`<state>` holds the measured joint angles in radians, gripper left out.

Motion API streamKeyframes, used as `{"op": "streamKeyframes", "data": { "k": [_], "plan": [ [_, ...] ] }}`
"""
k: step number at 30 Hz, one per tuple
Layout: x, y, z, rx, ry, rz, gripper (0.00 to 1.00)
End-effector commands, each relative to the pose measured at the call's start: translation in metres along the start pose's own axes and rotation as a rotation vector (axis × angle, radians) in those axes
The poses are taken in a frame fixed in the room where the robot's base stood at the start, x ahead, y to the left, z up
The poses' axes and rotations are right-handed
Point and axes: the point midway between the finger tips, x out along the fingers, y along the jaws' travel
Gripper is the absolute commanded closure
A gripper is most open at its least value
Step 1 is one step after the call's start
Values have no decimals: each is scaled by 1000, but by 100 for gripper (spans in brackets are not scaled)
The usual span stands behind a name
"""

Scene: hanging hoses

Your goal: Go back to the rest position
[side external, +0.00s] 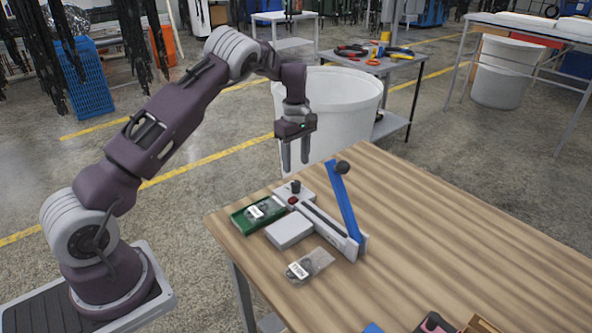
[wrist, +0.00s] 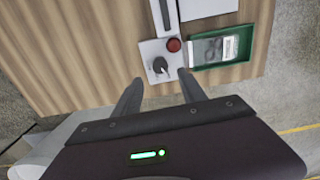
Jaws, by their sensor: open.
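My gripper (side external: 295,155) hangs from my raised arm, fingers pointing down, above the far edge of the wooden table. In the wrist view my gripper (wrist: 158,92) shows two dark fingers spread apart with nothing between them. The fingers look apart from the device on the table. That device is a grey press (side external: 322,222) with a tilted blue lever (side external: 344,205) ending in a black ball. Its black knob (wrist: 160,65) and red button (wrist: 173,45) show just beyond the fingertips in the wrist view.
A green tray (side external: 240,222) holding a bagged part sits left of the press. A grey box (side external: 289,230) and a labelled clear bag (side external: 318,262) lie nearby. A large white bin (side external: 345,105) stands behind the table.

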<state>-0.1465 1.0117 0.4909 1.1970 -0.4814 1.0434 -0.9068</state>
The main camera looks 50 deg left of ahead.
Motion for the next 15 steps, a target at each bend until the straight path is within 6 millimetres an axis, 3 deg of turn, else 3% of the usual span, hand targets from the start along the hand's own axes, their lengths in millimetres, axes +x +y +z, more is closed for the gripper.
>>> {"op": "streamKeyframes", "data": {
  "k": [7,9,11,13,15],
  "plan": [
    [-1,0,0,0,0,0,51],
    [-12,-1,4,15,-5,12,51],
    [-38,-6,13,60,-14,40,51],
    [-87,-20,34,160,-31,92,51],
    [-139,-48,63,306,-44,151,51]
  ]
}}
